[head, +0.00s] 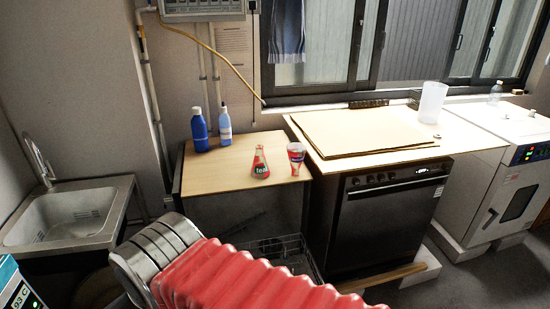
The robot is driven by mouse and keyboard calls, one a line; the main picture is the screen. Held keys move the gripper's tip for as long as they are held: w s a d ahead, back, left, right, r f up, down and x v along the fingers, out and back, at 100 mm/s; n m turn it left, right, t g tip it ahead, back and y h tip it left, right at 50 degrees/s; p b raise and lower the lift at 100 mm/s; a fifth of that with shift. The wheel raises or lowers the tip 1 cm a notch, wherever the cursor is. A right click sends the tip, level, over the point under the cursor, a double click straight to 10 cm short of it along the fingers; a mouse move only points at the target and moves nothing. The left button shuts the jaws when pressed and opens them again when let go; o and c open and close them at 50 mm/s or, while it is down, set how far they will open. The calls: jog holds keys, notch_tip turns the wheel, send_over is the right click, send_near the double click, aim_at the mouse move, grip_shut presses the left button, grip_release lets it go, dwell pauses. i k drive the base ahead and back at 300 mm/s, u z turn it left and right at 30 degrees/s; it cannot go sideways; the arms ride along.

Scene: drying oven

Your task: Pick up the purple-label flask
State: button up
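A small conical flask (261,163) with red on its body and a dark green label with pale lettering stands upright on the small wooden-topped table (222,180). Just right of it, near the table's right edge, is a second small vessel (296,157), wider at the top, with a red and blue label. Whether that blue counts as purple I cannot tell; no clearly purple label shows. My gripper is not in view; red ribbed and grey parts of my arm cross the lower middle of the picture.
Two blue bottles (200,130) (225,124) stand at the table's back. A black oven (385,215) with boards (360,130) and a clear beaker (432,102) on its worktop is at right. A sink (70,215) is at left. The table's front left is clear.

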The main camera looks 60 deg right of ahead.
aim_at(296, 152)
jog(key=u, duration=1.55)
jog(key=k, duration=2.1)
jog(key=z, duration=0.9)
